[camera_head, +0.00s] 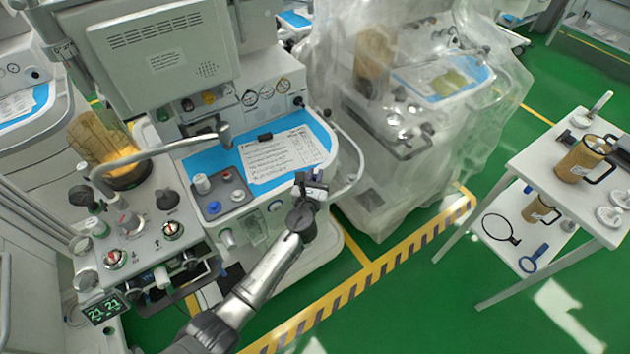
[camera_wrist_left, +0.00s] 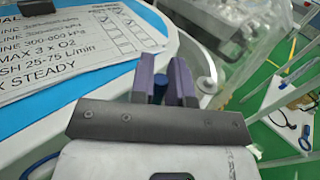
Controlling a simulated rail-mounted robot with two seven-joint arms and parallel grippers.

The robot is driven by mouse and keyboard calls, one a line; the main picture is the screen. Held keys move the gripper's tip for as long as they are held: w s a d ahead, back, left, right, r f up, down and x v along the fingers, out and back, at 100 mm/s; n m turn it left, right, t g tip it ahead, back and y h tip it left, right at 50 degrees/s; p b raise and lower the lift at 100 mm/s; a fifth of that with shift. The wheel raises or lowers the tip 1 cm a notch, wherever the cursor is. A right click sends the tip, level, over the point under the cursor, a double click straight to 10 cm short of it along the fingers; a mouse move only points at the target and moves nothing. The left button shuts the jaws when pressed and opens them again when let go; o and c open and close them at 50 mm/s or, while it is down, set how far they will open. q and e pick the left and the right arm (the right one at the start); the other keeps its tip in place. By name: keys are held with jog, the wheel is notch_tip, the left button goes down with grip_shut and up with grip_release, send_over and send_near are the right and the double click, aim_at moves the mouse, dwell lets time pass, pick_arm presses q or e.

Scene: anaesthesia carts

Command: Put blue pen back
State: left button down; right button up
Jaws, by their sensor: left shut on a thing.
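My left gripper (camera_head: 314,180) is over the right front rim of the anaesthesia cart, at the edge of its blue worktop (camera_head: 222,165). In the left wrist view its two purple fingers (camera_wrist_left: 165,78) are shut on a small blue thing, which looks like the blue pen (camera_wrist_left: 160,88). Only a short bit of the pen shows between the fingers; the rest is hidden. My right gripper is in neither view.
A printed checklist sheet (camera_head: 283,157) lies on the blue worktop, with a small black object (camera_head: 265,137) by its top edge. A plastic-covered cart (camera_head: 400,180) stands to the right. A white side table (camera_head: 545,175) with brown jugs stands at far right.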

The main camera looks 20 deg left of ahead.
pick_arm(q)
jog(key=shift+f, duration=0.45)
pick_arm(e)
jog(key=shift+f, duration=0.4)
pick_arm(q)
jog(key=c, duration=1.1)
grip_release()
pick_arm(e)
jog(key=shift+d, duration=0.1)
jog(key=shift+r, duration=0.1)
pick_arm(q)
jog(key=shift+s+r, duration=0.1)
jog(key=shift+r, duration=0.1)
jog(key=s+d+p, duration=0.1)
jog(key=s+p, duration=0.2)
jog(key=s, duration=0.8)
jog(key=shift+s+d, duration=0.35)
jog(key=shift+d, duration=0.05)
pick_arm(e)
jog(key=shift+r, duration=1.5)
pick_arm(q)
jog(key=shift+f, duration=0.1)
